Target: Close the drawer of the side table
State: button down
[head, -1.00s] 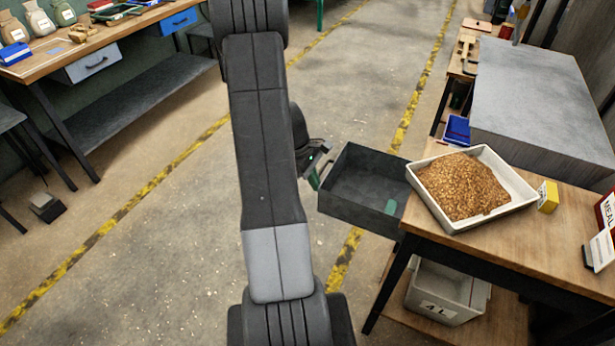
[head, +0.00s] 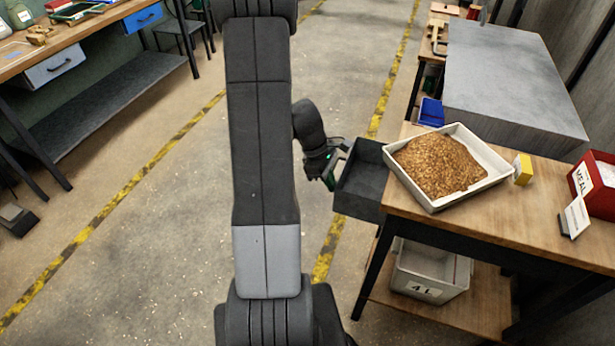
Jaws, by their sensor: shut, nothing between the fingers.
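The side table (head: 535,225) stands at the right, with a wooden top and dark frame. Its dark grey drawer (head: 358,203) sticks out from the table's left end, partly open. The part of the drawer nearer the table is under the tabletop and hidden. My gripper (head: 338,165) is shut and empty at the drawer's outer left end. It appears to touch the drawer's front, though the exact contact is hard to see. My arm covers the middle of the view.
A white tray of grain (head: 475,185) sits on the tabletop near the drawer, with a yellow box (head: 523,169) and a red MEAL box (head: 597,190) beside it. A grey bin (head: 430,275) stands on the lower shelf. Open floor (head: 170,235) lies to the left.

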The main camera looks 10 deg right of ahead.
jog(key=s+d, duration=0.2)
jog(key=d, duration=0.1)
jog(key=s+d, duration=0.2)
jog(key=d, duration=0.1)
jog(key=s+d, duration=0.2)
jog(key=d, duration=0.1)
jog(key=shift+s+d+b, duration=0.15)
jog(key=shift+d+b, duration=0.05)
jog(key=shift+b, duration=0.15)
jog(key=shift+w+a, duration=0.3)
jog(key=shift+a, duration=0.2)
jog(key=a, duration=0.1)
jog(key=w, duration=0.1)
jog(key=w+a, duration=0.1)
jog(key=shift+a+r, duration=0.25)
jog(key=shift+a, duration=0.1)
jog(key=p+v, duration=0.1)
jog(key=v, duration=0.8)
jog(key=w+a+f+g+h+b, duration=0.3)
jog(key=h+b, duration=0.1)
jog(key=b, duration=0.4)
jog(key=b+x, duration=0.1)
jog(key=x, duration=0.8)
jog(key=shift+f, duration=0.15)
jog(key=s+d, duration=0.2)
jog(key=shift+d+f+b, duration=0.2)
jog(key=shift+d+b, duration=0.1)
jog(key=shift+d, duration=0.05)
jog(key=shift+s+d, duration=0.3)
jog(key=shift+d, duration=0.2)
